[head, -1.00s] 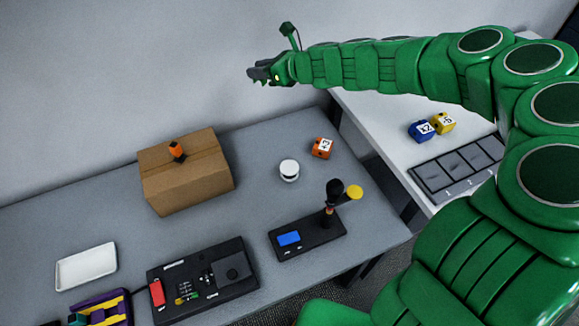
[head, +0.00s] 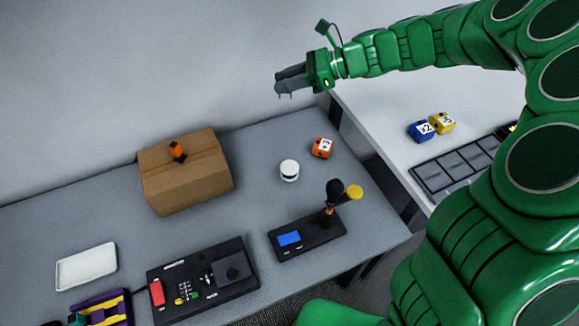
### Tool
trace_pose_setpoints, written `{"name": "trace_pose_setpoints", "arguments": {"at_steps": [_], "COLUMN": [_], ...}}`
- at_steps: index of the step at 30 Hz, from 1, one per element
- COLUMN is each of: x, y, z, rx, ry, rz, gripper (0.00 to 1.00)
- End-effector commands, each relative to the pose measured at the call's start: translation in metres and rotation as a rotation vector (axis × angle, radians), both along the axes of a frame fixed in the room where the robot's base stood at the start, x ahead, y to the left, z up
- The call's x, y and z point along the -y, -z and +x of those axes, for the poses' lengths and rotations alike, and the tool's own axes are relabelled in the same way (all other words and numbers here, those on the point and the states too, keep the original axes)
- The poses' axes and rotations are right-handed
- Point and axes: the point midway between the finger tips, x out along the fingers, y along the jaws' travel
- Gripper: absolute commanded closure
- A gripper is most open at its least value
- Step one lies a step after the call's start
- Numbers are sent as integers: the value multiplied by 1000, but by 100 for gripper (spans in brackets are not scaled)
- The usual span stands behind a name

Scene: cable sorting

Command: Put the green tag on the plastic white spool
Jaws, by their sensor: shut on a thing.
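The white spool (head: 289,170) is a small round white thing with a dark band, upright on the grey table near its back right. My gripper (head: 286,86) is high above the back of the table, apart from the spool and above it in the picture. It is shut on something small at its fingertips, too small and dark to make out. I cannot tell if that is the green tag. A small green piece (head: 195,295) shows on the black board at the front.
An orange cube (head: 322,148) is close right of the spool. A cardboard box (head: 187,180) stands left. The black board (head: 235,290), a black device with a blue screen (head: 310,237) and a white tray (head: 86,266) are nearer. Blue (head: 420,130) and yellow (head: 444,123) cubes lie right.

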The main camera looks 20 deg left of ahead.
Motion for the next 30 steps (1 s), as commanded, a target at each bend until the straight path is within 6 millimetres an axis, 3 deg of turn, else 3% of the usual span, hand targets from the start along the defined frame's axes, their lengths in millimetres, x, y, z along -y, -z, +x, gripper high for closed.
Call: {"name": "trace_pose_setpoints", "arguments": {"at_steps": [7, 23, 30], "x": [14, 12, 12], "y": [-8, 71, 128], "z": [-6, -6, -7], "rx": [0, -3, -4], "ry": [-52, -49, -48], "rz": [-1, -1, -1], "gripper": [100, 100, 100]}}
